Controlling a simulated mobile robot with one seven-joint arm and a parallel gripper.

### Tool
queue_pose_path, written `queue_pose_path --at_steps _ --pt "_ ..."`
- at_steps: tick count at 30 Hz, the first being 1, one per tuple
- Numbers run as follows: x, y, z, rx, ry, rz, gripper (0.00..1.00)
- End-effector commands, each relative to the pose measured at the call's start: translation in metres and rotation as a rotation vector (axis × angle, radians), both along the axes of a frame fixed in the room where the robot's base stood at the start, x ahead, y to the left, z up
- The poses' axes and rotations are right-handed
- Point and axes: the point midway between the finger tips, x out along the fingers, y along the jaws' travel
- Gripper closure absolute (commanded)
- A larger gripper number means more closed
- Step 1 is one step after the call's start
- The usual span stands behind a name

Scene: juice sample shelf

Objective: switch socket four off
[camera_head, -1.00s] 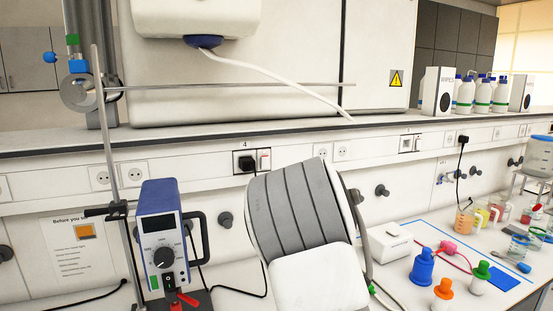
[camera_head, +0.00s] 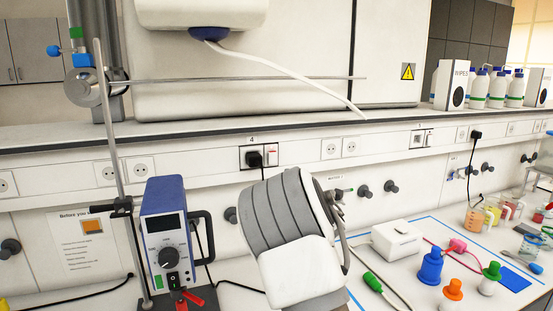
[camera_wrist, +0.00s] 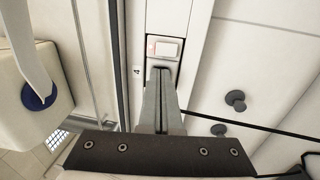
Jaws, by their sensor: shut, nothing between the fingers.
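Socket four (camera_head: 248,163) is on the wall rail, under a small "4" label, with a black plug in it. Its white rocker switch (camera_head: 271,153) is just right of the plug, with a reddish mark near its upper edge. The switch also shows in the wrist view (camera_wrist: 164,48), near the top, with a reddish edge at its left. My gripper (camera_wrist: 160,72) is shut and empty. Its fingertips appear just below the switch in the wrist view; I cannot tell whether they touch the panel. The fingers hide the plug there. In the head view my arm hides the gripper.
A blue power supply (camera_head: 166,232) and a metal stand (camera_head: 113,160) are at the left. Black cables hang below the rail. A white box (camera_head: 396,240) and colored stoppered bottles (camera_head: 430,267) are on the bench at the right. Round grey knobs (camera_wrist: 235,99) stick out near the gripper.

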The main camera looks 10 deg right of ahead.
Motion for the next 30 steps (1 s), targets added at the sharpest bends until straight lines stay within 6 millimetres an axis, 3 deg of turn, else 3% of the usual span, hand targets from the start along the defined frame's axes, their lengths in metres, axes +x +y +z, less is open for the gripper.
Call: queue_pose_path --at_steps 18,30 --pt "0.09 0.018 0.015 -0.002 0.002 0.001 1.0" --pt "0.113 0.022 0.017 0.0 0.001 0.0 1.0"
